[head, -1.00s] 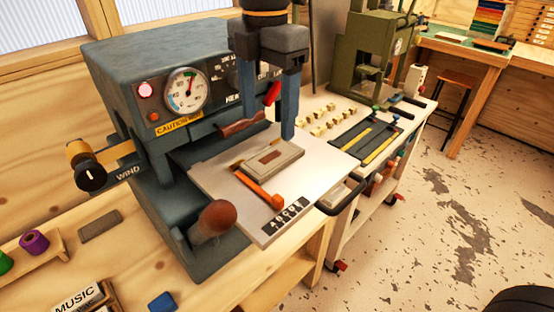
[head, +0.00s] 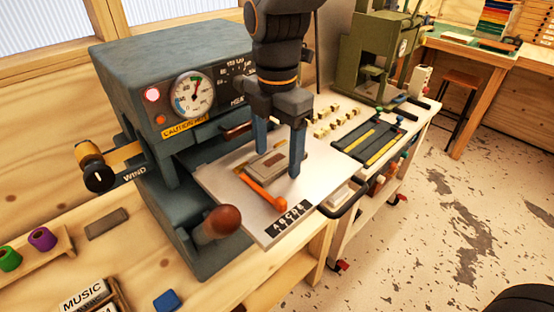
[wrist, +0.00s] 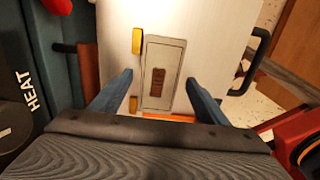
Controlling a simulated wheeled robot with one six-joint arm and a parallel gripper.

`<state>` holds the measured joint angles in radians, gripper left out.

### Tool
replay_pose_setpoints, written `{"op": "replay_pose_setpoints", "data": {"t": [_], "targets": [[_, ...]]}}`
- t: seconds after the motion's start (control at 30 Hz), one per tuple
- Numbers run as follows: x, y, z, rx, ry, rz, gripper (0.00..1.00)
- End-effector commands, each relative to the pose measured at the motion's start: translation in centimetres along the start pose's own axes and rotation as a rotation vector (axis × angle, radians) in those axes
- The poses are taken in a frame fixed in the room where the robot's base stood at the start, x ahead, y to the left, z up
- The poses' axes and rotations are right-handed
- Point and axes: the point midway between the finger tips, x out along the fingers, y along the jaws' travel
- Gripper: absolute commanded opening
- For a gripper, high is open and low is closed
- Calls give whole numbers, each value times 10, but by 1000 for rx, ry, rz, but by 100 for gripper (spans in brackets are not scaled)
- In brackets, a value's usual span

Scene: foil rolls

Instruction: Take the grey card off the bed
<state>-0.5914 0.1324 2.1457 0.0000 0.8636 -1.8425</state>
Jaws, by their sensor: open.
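The grey card (head: 264,169) lies flat on the pale bed (head: 222,180) of the blue-grey press and has a brown patch in its middle. In the wrist view the card (wrist: 162,56) stands centred between my fingers, on the bed (wrist: 212,45). My gripper (head: 277,163) is open and points down, one blue finger on each side of the card. In the wrist view my gripper (wrist: 159,77) shows a gap on both sides of it. Nothing is held. The right finger hides part of the card in the head view.
An orange bar (head: 263,191) lies on the bed along the card's near side. Yellow stops (wrist: 137,40) sit left of the card in the wrist view. The press body (head: 165,80) and brown-knobbed handle (head: 218,222) are close by. A dark tray (head: 367,139) lies to the right.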

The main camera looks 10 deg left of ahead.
Motion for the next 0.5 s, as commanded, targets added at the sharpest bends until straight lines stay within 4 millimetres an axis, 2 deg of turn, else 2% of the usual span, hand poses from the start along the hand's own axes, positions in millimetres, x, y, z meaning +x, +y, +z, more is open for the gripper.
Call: {"op": "replay_pose_setpoints", "data": {"t": [0.1, 0.37, 0.5], "targets": [[0, 0, 0, -1, 0, 0, 67], [0, 0, 0, -1, 0, 0, 23], [0, 0, 0, -1, 0, 0, 23]]}}
